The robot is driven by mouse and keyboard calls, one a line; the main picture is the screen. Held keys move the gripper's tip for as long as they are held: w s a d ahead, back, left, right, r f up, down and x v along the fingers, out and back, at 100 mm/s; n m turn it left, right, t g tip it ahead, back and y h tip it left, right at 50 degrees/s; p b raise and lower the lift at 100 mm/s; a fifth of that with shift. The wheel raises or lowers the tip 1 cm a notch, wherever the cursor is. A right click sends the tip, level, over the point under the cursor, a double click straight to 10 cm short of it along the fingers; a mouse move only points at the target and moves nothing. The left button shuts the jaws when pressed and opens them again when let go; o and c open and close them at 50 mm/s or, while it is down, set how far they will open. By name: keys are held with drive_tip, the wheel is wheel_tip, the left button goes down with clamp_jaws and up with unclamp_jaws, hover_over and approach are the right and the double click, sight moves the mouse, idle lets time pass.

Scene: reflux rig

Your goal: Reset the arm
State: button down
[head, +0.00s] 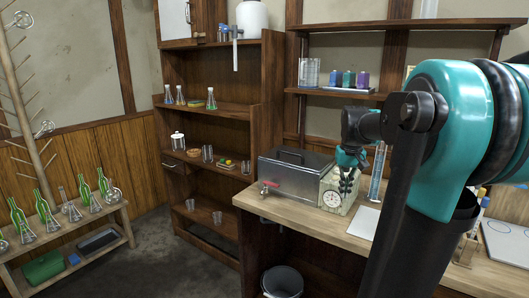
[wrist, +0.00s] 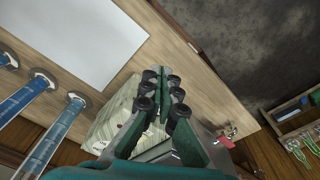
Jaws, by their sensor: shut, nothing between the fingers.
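My gripper (head: 348,184) is at the end of my raised arm, above the wooden counter (head: 308,223). In the head view it hangs in front of a pale box with a round dial (head: 331,199), covering part of it. In the wrist view my gripper (wrist: 162,88) shows its two fingers close together with nothing between them. The pale box (wrist: 113,122) lies beneath and behind the fingers there. I cannot tell whether the gripper touches the box.
A metal tank with a red tap (head: 293,178) stands left of the dial box. Blue-filled glass cylinders (wrist: 62,133) stand near a white sheet (wrist: 75,38) on the counter. A bin (head: 283,281) sits on the floor. A low bench (head: 78,245) holds green flasks at left.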

drive_tip(key=s+a+f+t, duration=0.1)
drive_tip(key=s+a+f, duration=0.2)
drive_tip(key=s+f, duration=0.6)
drive_tip(key=s+a+f+t, duration=0.2)
drive_tip(key=s+a+f, duration=0.2)
drive_tip(key=s+f, duration=0.5)
wheel_tip(320, 180, down, 3)
drive_tip(key=shift+a+r+n, duration=0.2)
drive_tip(key=shift+a+n, duration=0.05)
drive_tip(key=shift+n, duration=0.05)
